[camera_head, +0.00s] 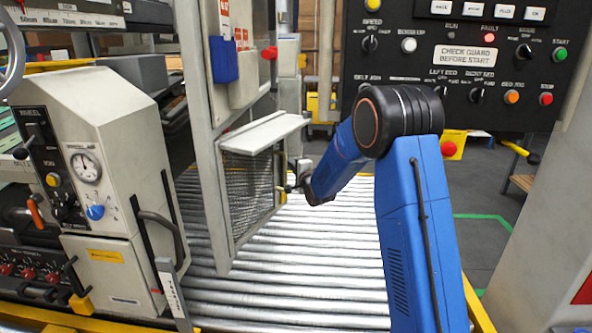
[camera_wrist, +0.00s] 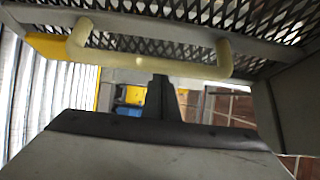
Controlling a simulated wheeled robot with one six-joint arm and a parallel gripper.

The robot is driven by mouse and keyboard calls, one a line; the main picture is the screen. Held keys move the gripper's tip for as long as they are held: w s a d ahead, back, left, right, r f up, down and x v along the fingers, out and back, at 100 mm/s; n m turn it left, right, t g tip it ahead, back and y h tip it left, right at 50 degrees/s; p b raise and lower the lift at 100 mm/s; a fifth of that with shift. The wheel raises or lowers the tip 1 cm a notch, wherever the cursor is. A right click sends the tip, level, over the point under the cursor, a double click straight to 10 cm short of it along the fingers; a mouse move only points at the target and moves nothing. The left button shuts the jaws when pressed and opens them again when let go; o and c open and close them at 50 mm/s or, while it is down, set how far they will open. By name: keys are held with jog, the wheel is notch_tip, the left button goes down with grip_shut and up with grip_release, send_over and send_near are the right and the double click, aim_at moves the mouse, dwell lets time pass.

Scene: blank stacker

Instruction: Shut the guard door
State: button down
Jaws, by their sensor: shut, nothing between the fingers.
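The guard door (camera_head: 226,215) is a grey frame with a dark mesh panel, seen at a steep angle above the rollers and standing open. Its mesh also shows along the top of the wrist view (camera_wrist: 130,12). A pale yellow bar handle (camera_wrist: 190,69) is fixed to the door there. My gripper (camera_head: 288,188) is at the right side of the mesh panel in the head view. In the wrist view my gripper (camera_wrist: 160,80) is shut and empty, its tip close to the middle of the handle. I cannot tell whether they touch.
A bed of steel rollers (camera_head: 305,270) runs under the door. A cream machine unit (camera_head: 110,130) with a gauge stands at left. A black control panel (camera_head: 470,60) with a lit red fault lamp and a sign reading "CHECK GUARD BEFORE START" is at upper right.

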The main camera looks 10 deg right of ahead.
aim_at(281, 161)
jog(key=shift+w+a, duration=0.55)
jog(key=shift+a, duration=0.3)
jog(key=shift+w+a, duration=0.55)
jog(key=shift+a, duration=0.3)
jog(key=w+a+n+g+y, duration=0.1)
jog(key=w+a+n+y, duration=0.1)
jog(key=w+a, duration=0.4)
jog(key=a+y, duration=0.1)
jog(key=a, duration=0.3)
jog(key=shift+r+y, duration=0.15)
jog(key=shift+y, duration=0.25)
jog(key=shift+a+r+n, duration=0.1)
jog(key=shift+n, duration=0.2)
